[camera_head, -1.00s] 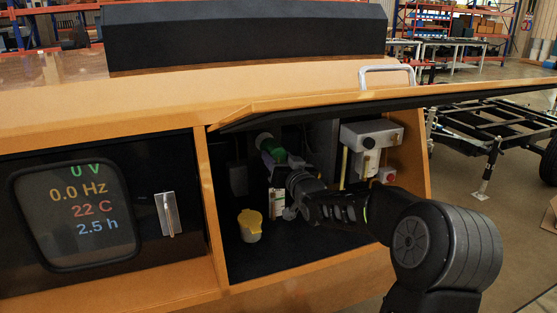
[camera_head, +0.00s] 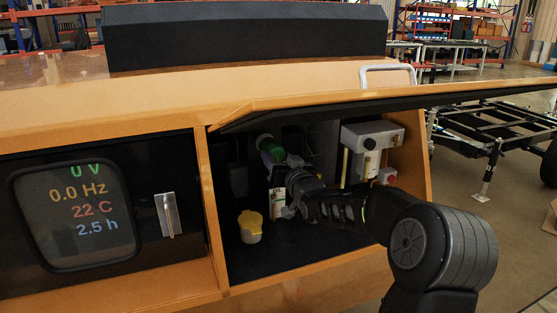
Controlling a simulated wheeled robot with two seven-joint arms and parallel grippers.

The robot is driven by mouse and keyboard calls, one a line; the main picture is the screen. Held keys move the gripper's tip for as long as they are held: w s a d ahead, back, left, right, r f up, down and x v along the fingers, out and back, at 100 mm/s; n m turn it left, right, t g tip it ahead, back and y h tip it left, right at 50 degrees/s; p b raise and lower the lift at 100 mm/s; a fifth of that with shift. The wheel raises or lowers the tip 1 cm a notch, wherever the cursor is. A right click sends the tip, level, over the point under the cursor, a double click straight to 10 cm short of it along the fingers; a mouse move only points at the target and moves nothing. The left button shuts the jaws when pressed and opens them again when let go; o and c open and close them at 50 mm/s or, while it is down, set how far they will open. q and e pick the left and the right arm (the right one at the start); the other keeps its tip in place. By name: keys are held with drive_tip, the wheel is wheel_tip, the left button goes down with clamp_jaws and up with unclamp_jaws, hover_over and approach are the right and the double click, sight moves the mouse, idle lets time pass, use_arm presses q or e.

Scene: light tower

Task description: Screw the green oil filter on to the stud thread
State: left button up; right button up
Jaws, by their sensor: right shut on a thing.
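The green oil filter (camera_head: 271,150) is inside the open compartment, at its upper middle, lying roughly sideways with its far end against a grey round fitting (camera_head: 263,139). My right gripper (camera_head: 286,172) reaches in from the right and is shut on the filter's near end. The gripper's fingers and wrist hide part of the filter. The stud thread itself is not visible, so I cannot tell how far the filter sits on it. My left gripper is not in view.
A yellow-capped container (camera_head: 250,226) stands on the compartment floor. A white-labelled bottle (camera_head: 278,203) is just below my gripper. A grey box unit (camera_head: 371,137) hangs at the right. The raised orange door (camera_head: 330,101) spans above. A display panel (camera_head: 75,215) is at left.

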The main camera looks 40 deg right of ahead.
drive_tip(key=shift+w+d, duration=0.15)
drive_tip(key=shift+w, duration=0.5)
drive_tip(key=m, duration=0.3)
drive_tip(key=shift+r+p, duration=0.15)
drive_tip(key=shift+p, duration=0.2)
drive_tip(key=shift+m, duration=1.1)
drive_tip(key=shift+m+p, duration=0.5)
drive_tip(key=shift+m, duration=0.6)
drive_tip(key=m, duration=0.3)
drive_tip(key=shift+p, duration=0.3)
